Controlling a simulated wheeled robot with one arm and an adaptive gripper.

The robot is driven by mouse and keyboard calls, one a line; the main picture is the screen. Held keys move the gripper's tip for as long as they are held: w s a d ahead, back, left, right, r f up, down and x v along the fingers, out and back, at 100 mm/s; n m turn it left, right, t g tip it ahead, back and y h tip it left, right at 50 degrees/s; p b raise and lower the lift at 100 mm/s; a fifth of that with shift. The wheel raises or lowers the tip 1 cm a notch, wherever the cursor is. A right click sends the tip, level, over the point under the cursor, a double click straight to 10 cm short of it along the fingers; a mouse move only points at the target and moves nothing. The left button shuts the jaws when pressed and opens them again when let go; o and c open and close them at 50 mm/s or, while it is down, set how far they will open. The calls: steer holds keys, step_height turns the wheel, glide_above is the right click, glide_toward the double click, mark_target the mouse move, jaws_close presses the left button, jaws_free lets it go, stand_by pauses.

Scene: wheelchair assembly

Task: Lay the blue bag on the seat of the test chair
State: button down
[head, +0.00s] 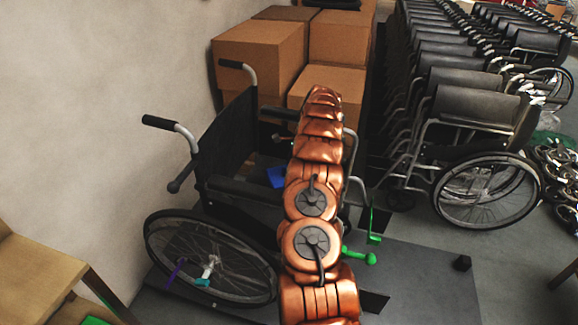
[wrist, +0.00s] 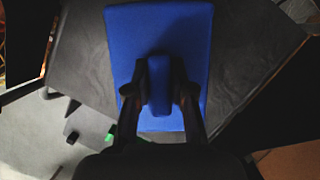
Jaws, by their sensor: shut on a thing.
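The blue bag (wrist: 185,30) is a flat rectangle with a raised blue block in its middle. My gripper (wrist: 159,75) is shut on that block, with one dark finger on each side. A dark fabric surface, which looks like the seat (wrist: 245,55), lies beneath and around the bag. I cannot tell whether the bag touches it. In the head view, a small part of the bag (head: 276,177) shows over the seat area of the test chair (head: 222,140), left of my arm. My arm hides the gripper and part of the seat there.
Cardboard boxes (head: 262,58) stand behind the chair, and a wall (head: 110,60) is on its left. Rows of dark wheelchairs (head: 485,140) stand at the right. A green part (head: 358,255) sits at the chair's front, with open grey floor (head: 500,275) farther right.

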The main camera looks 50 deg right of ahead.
steer(key=shift+f+b, duration=0.45)
steer(key=shift+f, duration=2.45)
steer(key=shift+f, duration=0.1)
steer(key=c, duration=0.9)
jaws_free()
steer(key=shift+f, duration=0.1)
steer(key=shift+v, duration=6.05)
